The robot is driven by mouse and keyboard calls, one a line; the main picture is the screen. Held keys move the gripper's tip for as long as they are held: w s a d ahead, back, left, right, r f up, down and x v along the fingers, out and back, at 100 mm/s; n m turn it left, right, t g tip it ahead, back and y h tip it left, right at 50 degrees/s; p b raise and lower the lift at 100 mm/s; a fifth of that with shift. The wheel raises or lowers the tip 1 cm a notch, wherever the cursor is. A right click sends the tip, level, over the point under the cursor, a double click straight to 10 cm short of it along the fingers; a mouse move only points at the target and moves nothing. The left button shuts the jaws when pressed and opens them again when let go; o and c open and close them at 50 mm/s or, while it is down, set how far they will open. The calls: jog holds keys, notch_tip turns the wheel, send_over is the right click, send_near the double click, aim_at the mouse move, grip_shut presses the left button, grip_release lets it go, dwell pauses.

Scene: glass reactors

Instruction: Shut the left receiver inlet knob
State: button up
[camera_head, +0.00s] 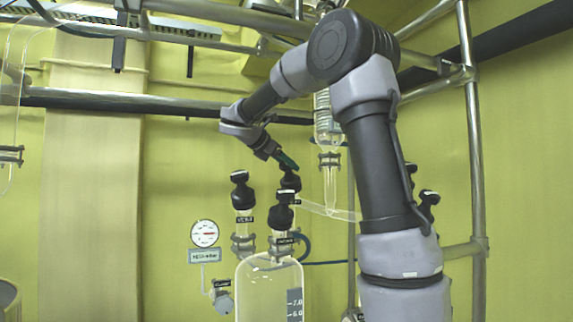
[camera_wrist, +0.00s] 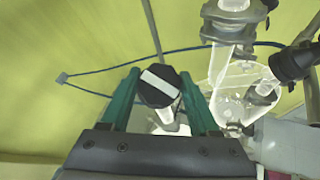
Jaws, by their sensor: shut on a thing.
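A black knob (camera_head: 290,181) tops a glass valve at the back right of the left receiver (camera_head: 262,285), with a glass tube running off to the right. My gripper (camera_head: 287,161), with green fingers, comes down on this knob from above and left. In the wrist view the black knob (camera_wrist: 158,92) shows a white bar across its top and sits between the two green fingers of my gripper (camera_wrist: 159,78). The gripper is shut on it. The label below the knob is too small to read, and part of the valve is hidden.
Two more black knobs, one at the left (camera_head: 239,192) and one in front (camera_head: 281,210), stand close by on the receiver. Another black knob (camera_head: 429,198) shows behind my arm. A glass column (camera_head: 328,125) hangs just right of the gripper. A gauge (camera_head: 205,233) is on the wall.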

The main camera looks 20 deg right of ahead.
jog(key=m+g, duration=0.3)
jog(key=m, duration=0.2)
jog(key=shift+w, duration=0.1)
jog(key=m+g, duration=0.1)
jog(key=m, duration=0.2)
jog(key=m+g+y, duration=0.1)
jog(key=m+g, duration=0.1)
jog(key=m, duration=0.1)
jog(key=shift+y, duration=0.3)
jog(key=m+g+y, duration=0.1)
jog(key=m, duration=0.1)
jog(key=m+y, duration=0.1)
jog(key=m, duration=0.1)
jog(key=shift+g, duration=0.4)
jog(key=m+y, duration=0.1)
jog(key=m, duration=0.1)
jog(key=m+y, duration=0.1)
jog(key=m, duration=0.1)
jog(key=shift+d+m+g+y, duration=0.1)
jog(key=shift+m+g+y, duration=0.2)
jog(key=shift+y, duration=0.1)
jog(key=m+y, duration=0.3)
jog(key=m, duration=0.2)
jog(key=shift+y, duration=0.3)
jog(key=m+t+y, duration=0.1)
jog(key=m, duration=0.1)
jog(key=m+t+y, duration=0.1)
jog(key=m, duration=0.2)
jog(key=shift+t+y, duration=0.3)
jog(key=o, duration=1.4)
